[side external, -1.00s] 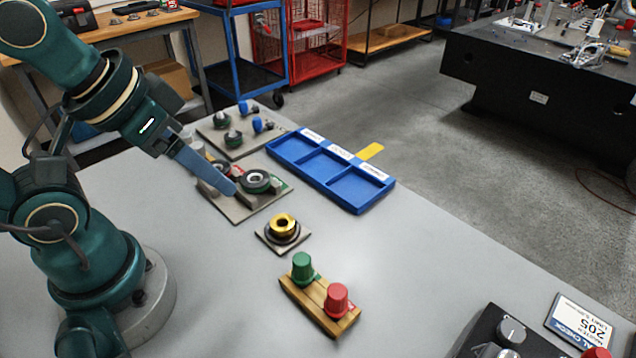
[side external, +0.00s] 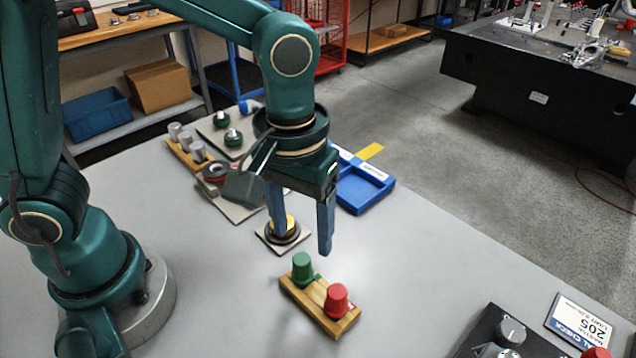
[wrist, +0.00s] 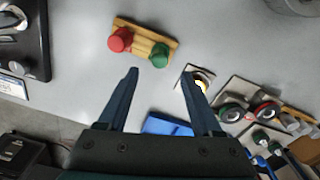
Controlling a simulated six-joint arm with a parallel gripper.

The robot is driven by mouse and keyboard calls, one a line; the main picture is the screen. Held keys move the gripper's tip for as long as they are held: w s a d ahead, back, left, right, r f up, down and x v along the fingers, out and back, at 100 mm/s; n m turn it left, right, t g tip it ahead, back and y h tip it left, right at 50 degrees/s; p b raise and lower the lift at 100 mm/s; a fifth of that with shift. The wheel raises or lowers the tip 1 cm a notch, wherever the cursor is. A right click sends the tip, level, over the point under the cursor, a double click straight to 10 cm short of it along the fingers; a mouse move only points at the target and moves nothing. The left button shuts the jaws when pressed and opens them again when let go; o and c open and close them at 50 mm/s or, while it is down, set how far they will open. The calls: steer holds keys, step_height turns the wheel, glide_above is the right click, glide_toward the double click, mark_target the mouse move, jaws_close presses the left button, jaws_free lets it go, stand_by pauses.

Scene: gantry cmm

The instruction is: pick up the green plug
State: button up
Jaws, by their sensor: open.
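The green plug (side external: 302,267) stands upright in a wooden block (side external: 319,305), at its far-left end, beside a red plug (side external: 337,299). In the wrist view the green plug (wrist: 160,55) is above and between my fingertips, to the right of the red plug (wrist: 120,40) on the wooden block (wrist: 148,34). My gripper (side external: 303,243) is open and empty, pointing down above the table, just beyond the green plug in the side view. In the wrist view, my gripper (wrist: 160,72) shows its two fingers spread apart. Nothing hides the green plug.
A gold ring on a square plate (side external: 285,233) sits behind my fingers. The blue tray (side external: 362,190) is partly hidden behind my gripper. A control box (side external: 490,335) and a label plate (side external: 578,322) lie at front right.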

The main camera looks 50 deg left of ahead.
mark_target(301, 258)
steer(key=shift+s+d+f, duration=0.1)
steer(key=shift+s+f, duration=0.1)
steer(key=shift+f, duration=0.2)
steer(key=shift+s+d+f, duration=0.1)
steer(key=shift+s+f, duration=0.05)
steer(key=shift+f, duration=2.4)
jaws_close()
